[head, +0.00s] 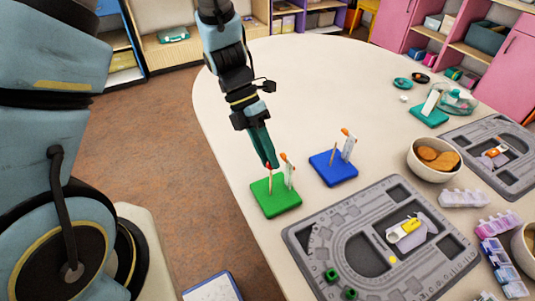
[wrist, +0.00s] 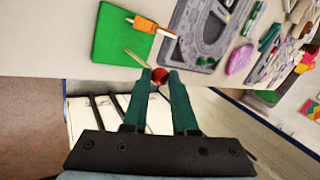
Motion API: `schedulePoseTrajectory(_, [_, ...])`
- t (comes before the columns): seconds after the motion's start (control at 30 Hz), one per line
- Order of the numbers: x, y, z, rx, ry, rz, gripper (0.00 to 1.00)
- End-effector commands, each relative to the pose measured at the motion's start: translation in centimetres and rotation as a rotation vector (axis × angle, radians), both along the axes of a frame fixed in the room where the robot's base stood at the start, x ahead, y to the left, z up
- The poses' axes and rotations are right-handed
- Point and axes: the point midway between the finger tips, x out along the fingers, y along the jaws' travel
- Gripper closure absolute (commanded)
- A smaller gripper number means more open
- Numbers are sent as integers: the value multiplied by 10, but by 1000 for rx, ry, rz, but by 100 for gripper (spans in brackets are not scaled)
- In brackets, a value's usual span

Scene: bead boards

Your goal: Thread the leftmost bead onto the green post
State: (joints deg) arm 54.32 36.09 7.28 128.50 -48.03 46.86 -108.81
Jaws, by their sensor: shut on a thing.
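The green base (head: 276,203) stands near the table's left edge with an upright wooden post (head: 270,182) on it. It also shows in the wrist view (wrist: 115,32), with the post (wrist: 136,57). My gripper (wrist: 160,74) is shut on a red bead (wrist: 159,77) between its fingertips. In the head view my gripper (head: 269,162) is right at the top of that post, and the bead is a small red spot there, mostly hidden. The bead is by the post's tip; I cannot tell whether the tip is inside its hole.
A white card with an orange top (head: 290,172) stands on the green base beside the post. A blue base (head: 333,171) with its own post is to the right. A grey board (head: 320,238) with green beads (head: 332,274) and a yellow bead (head: 393,259) lies in front.

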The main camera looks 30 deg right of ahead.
Motion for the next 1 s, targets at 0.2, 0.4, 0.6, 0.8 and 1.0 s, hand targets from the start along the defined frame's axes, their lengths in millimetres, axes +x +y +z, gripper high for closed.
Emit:
schedulePoseTrajectory(0.2, [0, 0, -1, 0, 0, 0, 100])
schedulePoseTrajectory(0.4, [0, 0, -4, 0, 0, 0, 100])
schedulePoseTrajectory(0.6, [0, 0, -7, 0, 0, 0, 100])
schedulePoseTrajectory(0.8, [0, 0, -10, 0, 1, 0, 100])
schedulePoseTrajectory(1.0, [0, 0, -12, 0, 1, 0, 100])
